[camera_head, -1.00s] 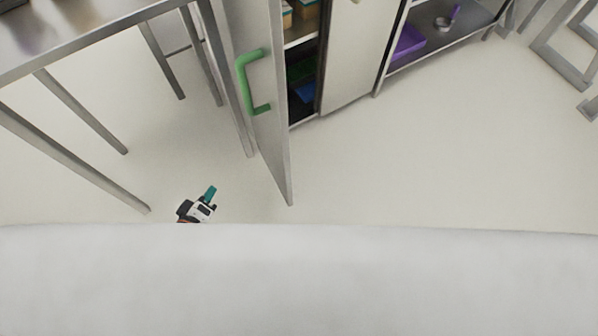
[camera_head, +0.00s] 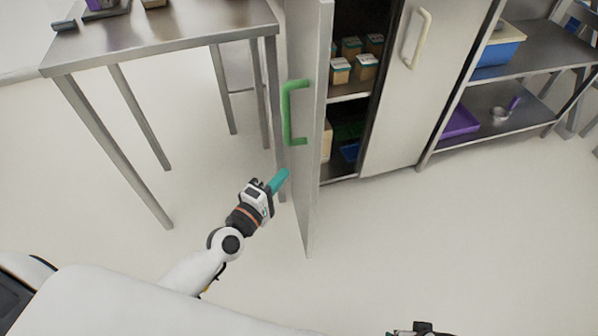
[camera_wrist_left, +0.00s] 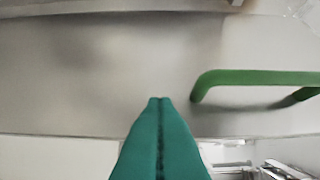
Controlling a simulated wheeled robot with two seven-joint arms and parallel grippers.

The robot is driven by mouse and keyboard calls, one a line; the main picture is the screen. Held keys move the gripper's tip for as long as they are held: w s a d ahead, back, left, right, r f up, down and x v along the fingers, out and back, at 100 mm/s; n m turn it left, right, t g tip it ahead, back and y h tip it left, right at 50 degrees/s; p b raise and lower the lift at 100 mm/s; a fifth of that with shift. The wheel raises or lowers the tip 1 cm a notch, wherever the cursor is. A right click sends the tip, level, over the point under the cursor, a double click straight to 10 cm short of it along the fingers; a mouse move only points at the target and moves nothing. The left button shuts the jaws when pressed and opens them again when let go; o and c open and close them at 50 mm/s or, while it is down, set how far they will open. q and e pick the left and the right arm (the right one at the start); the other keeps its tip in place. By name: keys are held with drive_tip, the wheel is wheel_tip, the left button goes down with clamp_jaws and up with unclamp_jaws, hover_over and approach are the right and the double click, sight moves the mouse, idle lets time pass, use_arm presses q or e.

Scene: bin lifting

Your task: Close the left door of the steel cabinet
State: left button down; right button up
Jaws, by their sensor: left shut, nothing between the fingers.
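The steel cabinet's left door (camera_head: 313,190) stands open, swung out toward me, with its green handle (camera_head: 287,112) on the face turned left. My left gripper (camera_head: 283,176) is shut and empty, its teal fingers just left of the door and below the handle. In the left wrist view the shut fingertips (camera_wrist_left: 160,102) point at the door's grey face (camera_wrist_left: 110,60), with the green handle (camera_wrist_left: 255,78) to their right. I cannot tell whether the fingers touch the door. The right door (camera_head: 390,110), with a pale handle, is closed. Part of my right gripper (camera_head: 422,328) shows at the bottom edge; its fingers are hidden.
A steel table (camera_head: 165,50) stands left of the open door, its legs close to it. Small boxes (camera_head: 340,72) sit on the cabinet shelves. A shelf rack (camera_head: 535,62) with a purple tray (camera_head: 460,122) stands at right. The floor in front of the cabinet is clear.

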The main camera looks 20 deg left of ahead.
sight(309, 163)
use_arm(q)
drive_tip(key=shift+w+d+p, duration=0.15)
drive_tip(key=shift+w+d, duration=0.55)
drive_tip(key=shift+d, duration=0.25)
drive_tip(key=shift+w+d+p, duration=0.15)
drive_tip(key=shift+w+d, duration=0.55)
drive_tip(key=shift+d, duration=0.2)
use_arm(e)
drive_tip(key=shift+s+f, duration=0.25)
drive_tip(key=shift+f, duration=0.95)
use_arm(q)
drive_tip(key=shift+d, duration=0.1)
use_arm(e)
drive_tip(key=shift+w+r, duration=0.1)
drive_tip(key=shift+r, duration=0.05)
